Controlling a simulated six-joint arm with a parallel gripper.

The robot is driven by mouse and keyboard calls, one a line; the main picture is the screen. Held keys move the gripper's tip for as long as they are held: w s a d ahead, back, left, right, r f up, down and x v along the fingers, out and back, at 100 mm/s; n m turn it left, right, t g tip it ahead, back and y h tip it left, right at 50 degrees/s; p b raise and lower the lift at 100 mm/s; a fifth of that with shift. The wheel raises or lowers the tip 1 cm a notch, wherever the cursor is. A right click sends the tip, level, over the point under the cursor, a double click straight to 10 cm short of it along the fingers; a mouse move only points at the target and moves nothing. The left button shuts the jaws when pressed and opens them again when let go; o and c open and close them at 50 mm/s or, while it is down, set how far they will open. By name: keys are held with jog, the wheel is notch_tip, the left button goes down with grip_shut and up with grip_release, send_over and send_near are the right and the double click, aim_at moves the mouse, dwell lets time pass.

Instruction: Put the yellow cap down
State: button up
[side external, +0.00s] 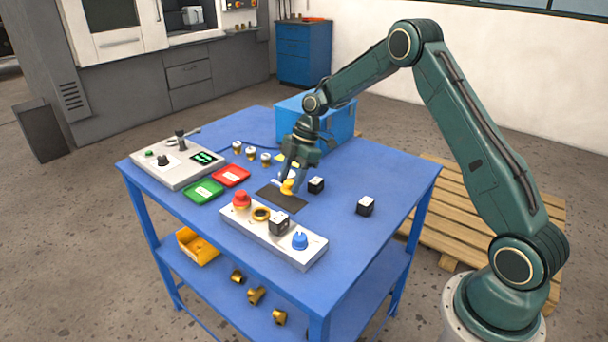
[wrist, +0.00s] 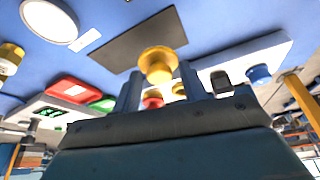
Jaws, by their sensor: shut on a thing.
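The yellow cap (wrist: 158,66) sits between the two fingers of my gripper (wrist: 160,88) in the wrist view. My gripper (side external: 288,184) is shut on the cap, low over the blue table. In the side view the yellow cap (side external: 287,187) shows at the fingertips, by the dark mat (side external: 283,199). The mat also shows beyond the cap in the wrist view (wrist: 128,45). I cannot tell whether the cap touches the mat.
A white panel (side external: 262,250) with a red button, yellow ring, black cube and blue knob lies in front. Black-and-white cubes (side external: 316,185) (side external: 365,206) stand to the right.

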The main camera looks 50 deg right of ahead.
jog(key=shift+f, duration=2)
jog(key=shift+f, duration=0.15)
jog(key=o, duration=1)
jog(key=shift+c, duration=0.2)
jog(key=v, duration=1.2)
jog(key=shift+a+r, duration=0.1)
jog(key=shift+r, duration=0.1)
